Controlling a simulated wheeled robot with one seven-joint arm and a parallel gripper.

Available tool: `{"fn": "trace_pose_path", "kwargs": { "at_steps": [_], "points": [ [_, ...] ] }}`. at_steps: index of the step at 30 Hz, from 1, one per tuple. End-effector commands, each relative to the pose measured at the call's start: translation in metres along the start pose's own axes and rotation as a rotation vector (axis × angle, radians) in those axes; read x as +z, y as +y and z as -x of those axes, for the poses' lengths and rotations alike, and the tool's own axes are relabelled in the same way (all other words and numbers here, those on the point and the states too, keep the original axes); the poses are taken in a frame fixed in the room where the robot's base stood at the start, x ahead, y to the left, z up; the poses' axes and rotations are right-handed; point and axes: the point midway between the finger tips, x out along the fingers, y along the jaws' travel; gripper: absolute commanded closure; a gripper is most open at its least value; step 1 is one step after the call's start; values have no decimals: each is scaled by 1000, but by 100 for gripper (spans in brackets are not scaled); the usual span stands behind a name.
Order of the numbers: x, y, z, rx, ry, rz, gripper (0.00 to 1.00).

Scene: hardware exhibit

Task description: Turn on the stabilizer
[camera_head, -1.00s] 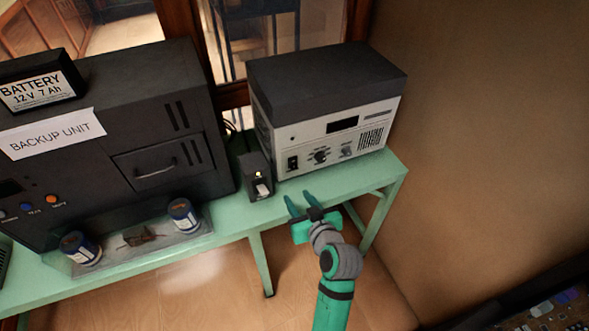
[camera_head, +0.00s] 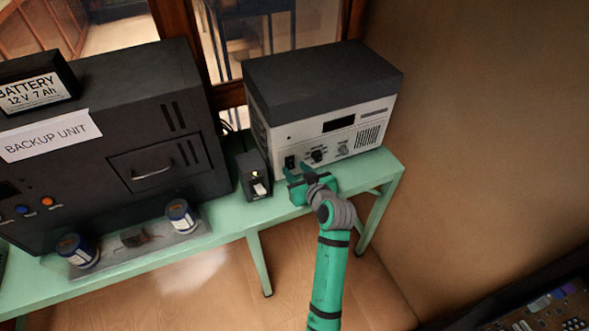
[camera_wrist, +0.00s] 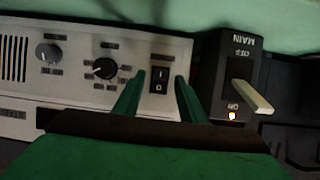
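The stabilizer (camera_head: 318,95) is a box with a dark top and a light front panel, standing on the green bench. Its front has a dark display, two knobs and a black rocker switch (camera_head: 290,162). In the wrist view, upside down, the rocker switch (camera_wrist: 160,75) lies just beyond and between the fingertips. My gripper (camera_head: 297,171) is at the lower left of the panel, its fingers pointing at the switch. In the wrist view, my gripper (camera_wrist: 157,84) has its two green fingers apart with nothing between them. Contact with the panel cannot be told.
A black MAIN switch box (camera_head: 251,177) with a white lever and lit amber lamp stands close left of the stabilizer. It also shows in the wrist view (camera_wrist: 213,70). A large dark backup unit (camera_head: 100,185) stands further left.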

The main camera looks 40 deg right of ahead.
Motion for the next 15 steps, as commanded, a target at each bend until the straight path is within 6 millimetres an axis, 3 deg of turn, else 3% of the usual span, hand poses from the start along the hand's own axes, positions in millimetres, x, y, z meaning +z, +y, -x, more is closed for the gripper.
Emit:
{"fn": "trace_pose_path", "kwargs": {
  "at_steps": [6, 14, 15],
  "points": [
    [-1, -1, -14, 0, 0, 2, 62],
    [0, 1, -15, 2, 1, 1, 62],
    [0, 1, -14, 3, 1, 0, 67]
  ]
}}
